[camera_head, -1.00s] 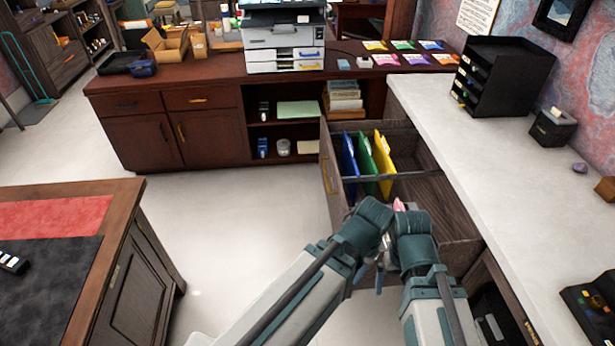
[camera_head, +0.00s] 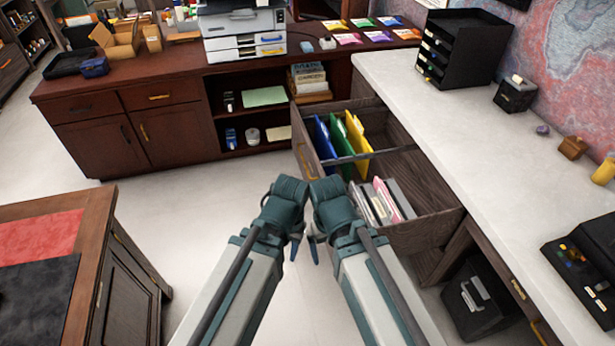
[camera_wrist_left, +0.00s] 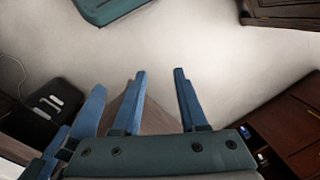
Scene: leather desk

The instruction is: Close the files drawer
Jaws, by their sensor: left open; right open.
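The files drawer (camera_head: 415,225) is pulled out from under the white-topped counter, its front panel (camera_head: 297,130) facing left with a yellow handle (camera_head: 303,160). Blue, green and yellow folders (camera_head: 339,135) stand in its far part; pink and grey files (camera_head: 380,200) stand in its near part. My left gripper (camera_head: 294,247) and right gripper (camera_head: 314,248) hang close together, just nearer than the drawer's front end. In the left wrist view my left gripper (camera_wrist_left: 160,75) shows two spread blue fingers, with nothing between them clearly held. Contact with the drawer cannot be told.
The white counter (camera_head: 450,140) runs along the right, with a black tray stack (camera_head: 465,48) on it. A black box (camera_head: 480,300) sits below it. A dark cabinet (camera_head: 170,130) stands at the back. A leather-topped desk (camera_head: 95,240) is at left, with open floor between.

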